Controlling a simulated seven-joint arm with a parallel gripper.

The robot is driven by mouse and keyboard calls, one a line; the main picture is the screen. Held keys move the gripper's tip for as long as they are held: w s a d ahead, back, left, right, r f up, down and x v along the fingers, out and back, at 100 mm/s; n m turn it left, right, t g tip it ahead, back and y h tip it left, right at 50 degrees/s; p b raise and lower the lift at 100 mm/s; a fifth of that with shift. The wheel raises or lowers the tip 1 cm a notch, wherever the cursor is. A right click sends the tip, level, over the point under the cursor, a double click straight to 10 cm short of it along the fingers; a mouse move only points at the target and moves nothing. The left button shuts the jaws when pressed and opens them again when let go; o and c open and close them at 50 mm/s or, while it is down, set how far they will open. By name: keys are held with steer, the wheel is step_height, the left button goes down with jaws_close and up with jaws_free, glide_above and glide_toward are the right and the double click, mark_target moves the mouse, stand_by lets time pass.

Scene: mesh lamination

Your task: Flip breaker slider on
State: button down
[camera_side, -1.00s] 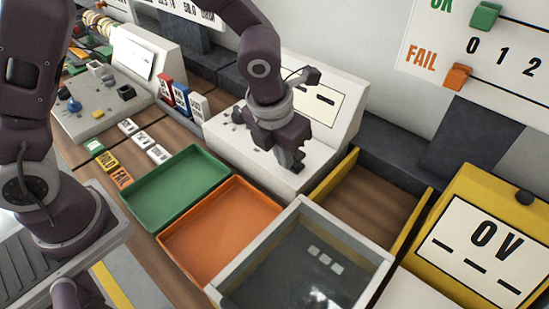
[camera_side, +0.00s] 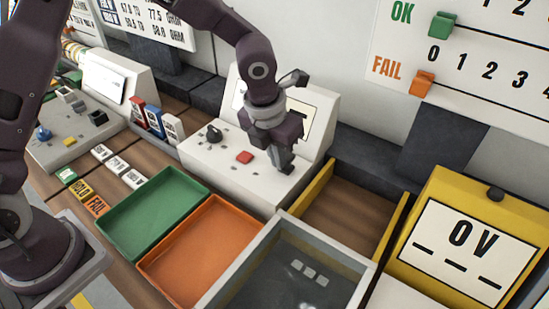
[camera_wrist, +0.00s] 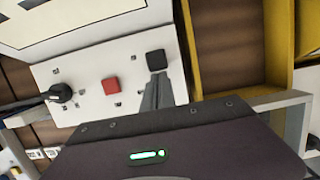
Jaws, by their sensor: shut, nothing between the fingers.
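The white sloped console (camera_side: 222,160) carries a black rotary knob (camera_side: 214,133) at left and a red square button (camera_side: 244,157) in the middle. In the wrist view, a black square block (camera_wrist: 156,60) sits on the panel right of the red button (camera_wrist: 111,86); it looks like the breaker slider, but I cannot tell its position for sure. My gripper (camera_side: 284,166) is over the console's right part, fingers pointing down and shut with nothing between them. In the wrist view its fingertips (camera_wrist: 158,77) lie just below the black block; contact is unclear. In the side view my gripper hides the block.
A yellow-walled wooden bin (camera_side: 330,183) stands right of the console. Green (camera_side: 108,229) and orange (camera_side: 152,262) trays and a grey-walled basin (camera_side: 277,229) lie in front. A yellow meter (camera_side: 421,194) reading "0V" stands at far right.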

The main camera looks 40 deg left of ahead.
steer(key=shift+w, duration=0.25)
steer(key=s, duration=0.2)
steer(key=s+r, duration=0.1)
steer(key=s, duration=0.1)
steer(key=shift+s+r, duration=0.15)
steer(key=shift+s, duration=0.15)
steer(key=v, duration=0.8)
steer(key=shift+s+r, duration=0.25)
steer(key=shift+r, duration=0.05)
steer(key=s+a+r+m+t, duration=0.1)
steer(key=s+a+m, duration=0.3)
steer(key=m, duration=0.8)
steer(key=s+a+r+m+t, duration=0.1)
steer(key=s+a+r+m, duration=0.2)
steer(key=s+m, duration=0.6)
steer(key=s+a+r+m, duration=0.3)
steer(key=s+a+m, duration=0.2)
steer(key=m, duration=1)
steer(key=shift+s+a+t, duration=0.35)
steer(key=shift+s+t, duration=0.05)
steer(key=shift+s, duration=0.5)
